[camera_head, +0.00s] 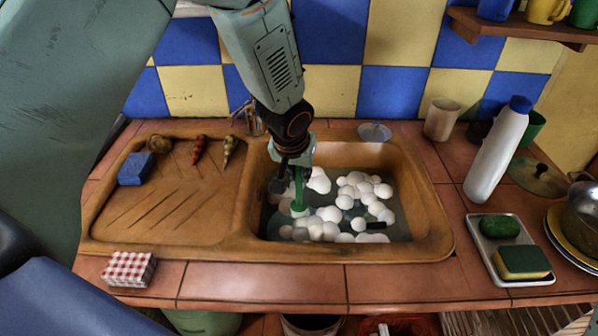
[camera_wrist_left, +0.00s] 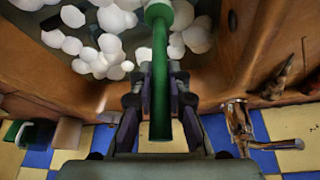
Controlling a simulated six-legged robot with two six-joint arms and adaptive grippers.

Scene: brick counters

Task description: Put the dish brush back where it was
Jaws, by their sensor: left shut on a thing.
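The dish brush (camera_head: 298,205) has a green handle and a pale lower end. It is upright over the left part of the foamy sink basin (camera_head: 428,205). My left gripper (camera_head: 292,178) is shut on its handle, pointing down. In the left wrist view, the green handle (camera_wrist_left: 160,95) runs between the fingers of the left gripper (camera_wrist_left: 160,82), with the foam beyond. I cannot tell whether the brush's lower end touches the foam. My right gripper is in neither view.
The drainboard (camera_head: 150,215) left of the basin holds a blue sponge (camera_head: 135,168) and several small dark things at its back. A tap (camera_wrist_left: 240,125) stands behind the sink. A tall white bottle (camera_head: 497,152), a beige cup (camera_head: 441,119) and a sponge tray (camera_head: 483,236) stand right.

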